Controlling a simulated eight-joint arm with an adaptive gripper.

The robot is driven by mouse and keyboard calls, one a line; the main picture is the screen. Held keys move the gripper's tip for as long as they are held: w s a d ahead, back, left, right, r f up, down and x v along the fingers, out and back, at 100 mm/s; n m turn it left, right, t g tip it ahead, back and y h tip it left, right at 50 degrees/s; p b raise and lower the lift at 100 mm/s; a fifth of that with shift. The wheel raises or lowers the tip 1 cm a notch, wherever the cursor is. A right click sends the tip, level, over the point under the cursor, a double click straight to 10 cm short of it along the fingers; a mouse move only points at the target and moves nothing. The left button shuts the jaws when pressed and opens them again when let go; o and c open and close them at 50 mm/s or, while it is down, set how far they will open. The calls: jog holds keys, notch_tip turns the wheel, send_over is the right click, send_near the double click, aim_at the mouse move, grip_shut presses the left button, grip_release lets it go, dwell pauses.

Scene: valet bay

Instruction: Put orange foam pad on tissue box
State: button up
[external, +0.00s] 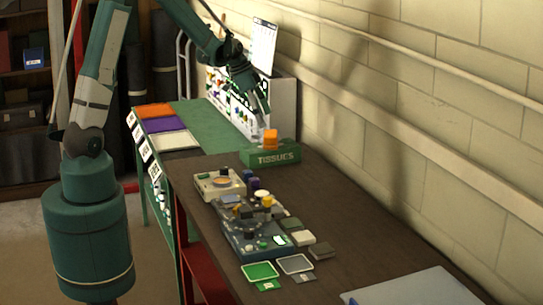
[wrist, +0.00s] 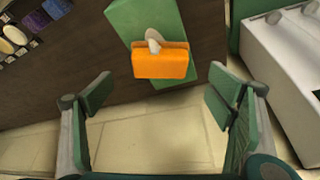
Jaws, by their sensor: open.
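The orange foam pad (external: 270,138) is at the top of the green tissue box (external: 262,158), which stands at the far end of the dark table. In the wrist view, the pad (wrist: 160,64) lies over part of the green box (wrist: 128,22), beside the white tissue (wrist: 153,40) sticking out. The pad looks upright or tilted in the external view; its exact contact with the box is hard to tell. My gripper (external: 263,112) is just above the pad. In the wrist view, my gripper (wrist: 153,95) has its fingers wide apart with nothing between them.
A cluttered grey tray (external: 245,238) and several small pads and boxes occupy the table's middle. A white cabinet (external: 283,108) stands behind the tissue box near the wall. A green table (external: 210,125) holds flat orange, purple and white sheets. The dark table's right side (external: 360,235) is mostly clear.

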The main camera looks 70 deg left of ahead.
jog(key=shift+v, duration=2)
jog(key=s+d+r+n, duration=0.1)
jog(key=s+d+r, duration=0.25)
jog(key=d, duration=0.25)
jog(key=s+d+r+y, duration=0.1)
jog(key=s+d+r, duration=0.25)
jog(key=d, duration=0.25)
jog(key=s+d+r+n, duration=0.1)
jog(key=s+d+r, duration=0.25)
jog(key=d, duration=0.25)
jog(key=s+d+r+n+t, duration=0.1)
jog(key=s+d, duration=0.6)
jog(key=s, duration=0.2)
jog(key=s+d+r+n+t, duration=0.1)
jog(key=s+d+t, duration=0.1)
jog(key=s+d, duration=0.4)
jog(key=s, duration=0.3)
jog(key=shift+s+d+r+n+y, duration=0.15)
jog(key=shift+s+d+n+y, duration=0.15)
jog(key=shift+d+y, duration=0.1)
notch_tip(320, 180, down, 9)
jog(key=b, duration=0.8)
jog(key=shift+b, duration=0.35)
